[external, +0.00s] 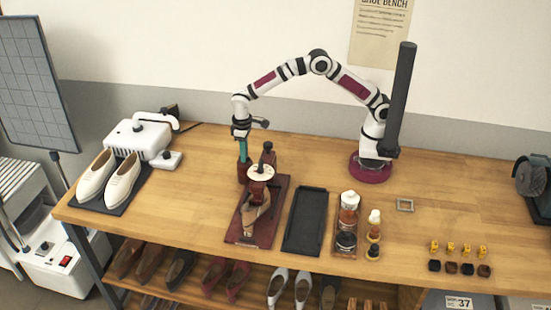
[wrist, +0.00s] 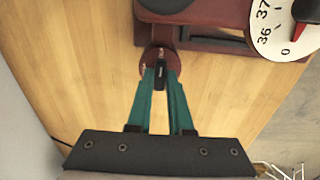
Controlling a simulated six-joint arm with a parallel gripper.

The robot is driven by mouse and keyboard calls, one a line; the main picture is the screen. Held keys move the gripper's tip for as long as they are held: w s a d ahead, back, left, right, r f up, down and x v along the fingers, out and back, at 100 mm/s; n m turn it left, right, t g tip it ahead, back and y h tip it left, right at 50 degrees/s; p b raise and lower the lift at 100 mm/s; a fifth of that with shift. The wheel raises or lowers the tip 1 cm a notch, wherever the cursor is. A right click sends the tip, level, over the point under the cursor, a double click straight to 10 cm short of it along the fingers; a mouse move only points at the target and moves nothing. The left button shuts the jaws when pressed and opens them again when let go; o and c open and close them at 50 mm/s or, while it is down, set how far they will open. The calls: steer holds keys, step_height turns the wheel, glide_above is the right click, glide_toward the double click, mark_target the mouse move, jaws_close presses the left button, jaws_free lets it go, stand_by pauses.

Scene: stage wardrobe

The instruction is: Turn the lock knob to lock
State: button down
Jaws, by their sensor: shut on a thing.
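The lock knob (wrist: 160,80) is a dark bar on a round dark red base, at the side of the dark red shoe-stretching device (external: 280,205). My gripper (wrist: 160,72) has its teal fingers closed on both sides of the bar, seen from above in the wrist view. In the external view my gripper (external: 243,152) points down at the device's back left, and the knob is too small to make out there. A white numbered dial (wrist: 278,38) with a red pointer sits on the device; it also shows in the external view (external: 261,172).
A brown shoe (external: 256,212) is on the device. A black tray (external: 305,222) and a holder with bottles (external: 348,205) stand to its right. White shoes (external: 108,178) and a white machine (external: 140,140) stand at the left. The bench between them and the device is clear.

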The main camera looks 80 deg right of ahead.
steer(key=c, duration=0.8)
jaws_free()
step_height(320, 180, up, 16)
steer(key=shift+f, duration=0.1)
